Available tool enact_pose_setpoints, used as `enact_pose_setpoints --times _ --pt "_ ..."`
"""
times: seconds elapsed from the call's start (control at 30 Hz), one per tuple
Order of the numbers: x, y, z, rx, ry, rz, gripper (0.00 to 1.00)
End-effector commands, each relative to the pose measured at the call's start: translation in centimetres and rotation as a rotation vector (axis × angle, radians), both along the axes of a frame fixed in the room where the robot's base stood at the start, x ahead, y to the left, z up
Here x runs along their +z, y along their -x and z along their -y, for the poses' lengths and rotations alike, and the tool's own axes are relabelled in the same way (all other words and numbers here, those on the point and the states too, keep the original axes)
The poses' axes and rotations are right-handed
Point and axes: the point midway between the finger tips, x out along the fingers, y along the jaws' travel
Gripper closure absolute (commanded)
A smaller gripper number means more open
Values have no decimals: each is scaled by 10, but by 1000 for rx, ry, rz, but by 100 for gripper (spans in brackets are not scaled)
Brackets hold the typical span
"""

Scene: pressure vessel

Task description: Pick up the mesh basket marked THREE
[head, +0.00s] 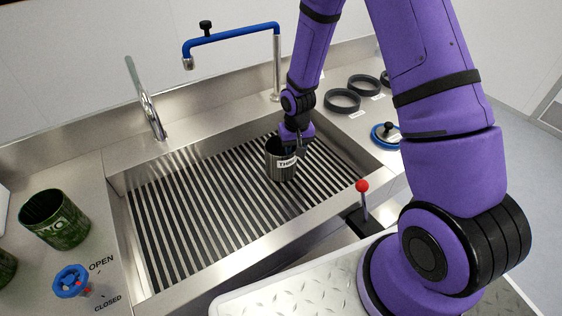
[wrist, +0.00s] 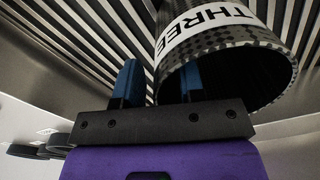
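The mesh basket marked THREE (head: 281,170) is a dark perforated cylinder with a white label, standing upright on the slatted sink floor. In the wrist view the basket (wrist: 222,45) shows its open mouth and label at the upper right. My gripper (wrist: 160,83) has its two blue fingers apart at the basket's near rim. One finger overlaps the mouth and the other is outside the wall, with the rim's left edge between them. I cannot tell whether either finger touches the wall. In the head view my gripper (head: 293,148) is at the basket's right rim.
A green basket (head: 56,220) stands on the left counter beside a blue valve knob (head: 72,281). A faucet (head: 147,98) and a blue-handled pipe (head: 235,36) rise behind the sink. Black rings (head: 342,101) lie on the right counter. A red-knobbed lever (head: 362,187) stands in front.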

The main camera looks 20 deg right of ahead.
Motion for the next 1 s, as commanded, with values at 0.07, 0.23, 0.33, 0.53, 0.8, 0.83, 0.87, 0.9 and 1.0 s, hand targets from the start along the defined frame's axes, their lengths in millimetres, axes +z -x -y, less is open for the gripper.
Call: enact_pose_setpoints --times 0.07,0.23,0.33,0.53,0.8,0.83,0.87,0.9,1.0 --pt "-6 0 0 1 0 0 64" --pt "-9 0 0 1 -1 1 64" --pt "-8 0 0 1 -1 1 64" --pt "-8 0 0 1 -1 1 100" --pt "-8 -1 0 1 -1 2 100" --pt "-8 -1 0 1 -1 2 100" --pt "-8 -1 0 1 -1 2 100" --pt "-7 -1 0 1 -1 2 100" --pt "-5 -1 0 0 -1 3 100"
